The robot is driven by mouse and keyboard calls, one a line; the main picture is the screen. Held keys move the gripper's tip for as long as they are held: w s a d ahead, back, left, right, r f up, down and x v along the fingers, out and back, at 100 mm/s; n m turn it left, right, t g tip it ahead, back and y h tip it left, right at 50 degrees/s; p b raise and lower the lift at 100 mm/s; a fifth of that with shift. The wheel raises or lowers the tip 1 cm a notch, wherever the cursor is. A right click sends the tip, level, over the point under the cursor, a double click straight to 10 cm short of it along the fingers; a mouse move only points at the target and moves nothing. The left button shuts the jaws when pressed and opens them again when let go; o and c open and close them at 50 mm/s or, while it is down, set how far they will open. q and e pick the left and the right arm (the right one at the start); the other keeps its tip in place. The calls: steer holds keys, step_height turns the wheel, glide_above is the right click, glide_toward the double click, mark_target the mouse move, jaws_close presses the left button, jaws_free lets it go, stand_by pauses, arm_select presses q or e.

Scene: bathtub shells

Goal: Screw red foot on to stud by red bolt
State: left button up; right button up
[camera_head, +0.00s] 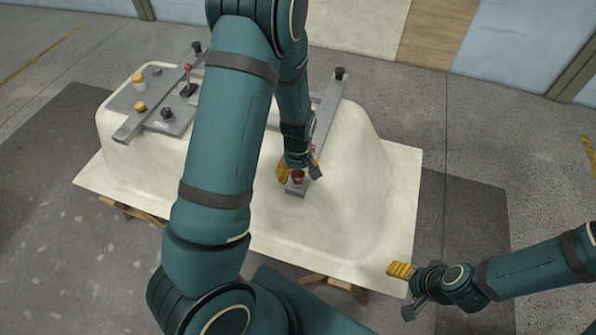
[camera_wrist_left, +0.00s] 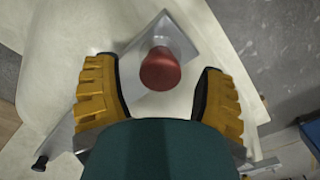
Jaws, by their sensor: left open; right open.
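A red cylindrical piece (camera_head: 298,177) stands on a small grey plate (camera_head: 296,191) on the front slope of the tub shell. My left gripper (camera_head: 299,172) is over it, open. In the left wrist view the red piece (camera_wrist_left: 160,70) lies between the two yellow-padded fingers, with a gap on each side. Its base is partly hidden, and I cannot tell whether it sits on a stud. Another red-topped piece (camera_head: 188,67) stands on a dark mount on the grey panel at the back left. My right gripper (camera_head: 398,290) is open and empty by the shell's front right corner.
The upturned cream tub shell (camera_head: 350,205) rests on wooden supports. A grey panel (camera_head: 150,99) with yellow and black knobs lies on its left part. A grey rail (camera_head: 328,112) with a black foot (camera_head: 340,73) runs behind my left gripper. The shell's right side is clear.

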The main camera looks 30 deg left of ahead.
arm_select(q)
steer(key=shift+r, duration=0.1)
step_height(320, 180, up, 12)
stand_by(0.5)
